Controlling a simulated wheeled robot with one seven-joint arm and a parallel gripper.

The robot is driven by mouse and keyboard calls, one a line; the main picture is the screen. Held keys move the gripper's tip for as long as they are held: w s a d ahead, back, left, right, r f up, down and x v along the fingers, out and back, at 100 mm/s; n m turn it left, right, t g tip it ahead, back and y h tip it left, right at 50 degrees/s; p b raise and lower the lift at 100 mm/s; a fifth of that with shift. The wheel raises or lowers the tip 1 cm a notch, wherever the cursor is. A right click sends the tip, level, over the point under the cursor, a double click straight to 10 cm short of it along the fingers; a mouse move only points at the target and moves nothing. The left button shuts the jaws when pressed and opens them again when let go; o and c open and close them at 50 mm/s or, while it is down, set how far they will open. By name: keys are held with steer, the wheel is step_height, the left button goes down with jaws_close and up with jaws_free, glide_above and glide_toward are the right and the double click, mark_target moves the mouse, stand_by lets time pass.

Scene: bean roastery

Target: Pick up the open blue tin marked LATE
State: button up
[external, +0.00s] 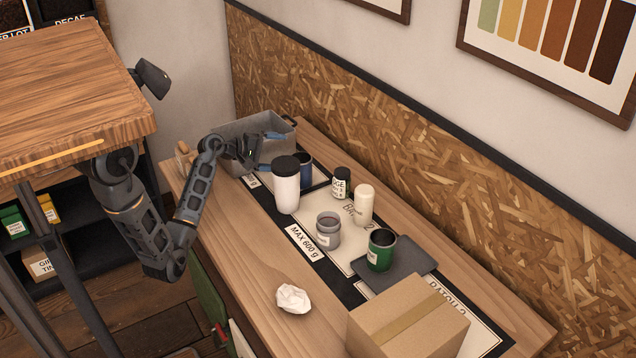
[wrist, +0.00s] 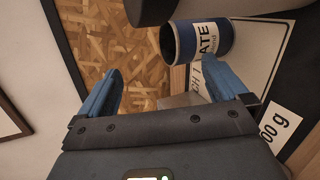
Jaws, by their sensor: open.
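The open blue tin (wrist: 182,44) shows in the wrist view with a white label reading LATE, its open mouth facing left in the picture. In the external view the blue tin (external: 306,172) stands upright on the counter, partly hidden behind a white canister with a black lid (external: 287,190). My gripper (external: 272,151) is open and empty beside the tin, on its left, with blue fingers spread. In the wrist view my gripper (wrist: 163,72) has the tin ahead, beyond the right fingertip and not between the fingers.
A grey bin (external: 228,133) stands close behind my gripper. A dark jar (external: 341,183), a cream cylinder (external: 364,204), a greyish jar (external: 328,231), a green tin (external: 380,252) on a dark tray (external: 418,258), a cardboard box (external: 405,325) and crumpled paper (external: 293,298) are farther along the counter.

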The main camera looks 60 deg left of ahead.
mark_target(301, 173)
steer(key=f+n, duration=0.2)
steer(key=n, duration=0.2)
steer(key=s+a+f+n+h, duration=0.1)
steer(key=f+n, duration=0.1)
steer(key=n, duration=0.3)
steer(key=s+a+f+n, duration=0.1)
steer(key=f+n, duration=0.1)
steer(key=n, duration=0.3)
steer(key=shift+f+g+h+b, duration=0.2)
steer(key=shift+g+h+b, duration=0.1)
steer(key=shift+h+b, duration=0.1)
steer(key=shift+f, duration=0.1)
steer(key=x, duration=0.6)
steer(key=shift+w+d+f, duration=0.1)
steer(key=shift+w, duration=0.15)
steer(key=shift+r+p+x, duration=0.1)
steer(key=shift+p+x, duration=0.05)
steer(key=shift+x, duration=1.2)
steer(key=shift+r+p+x, duration=0.15)
steer(key=shift+x, duration=1.2)
steer(key=shift+d, duration=0.15)
steer(key=c, duration=1)
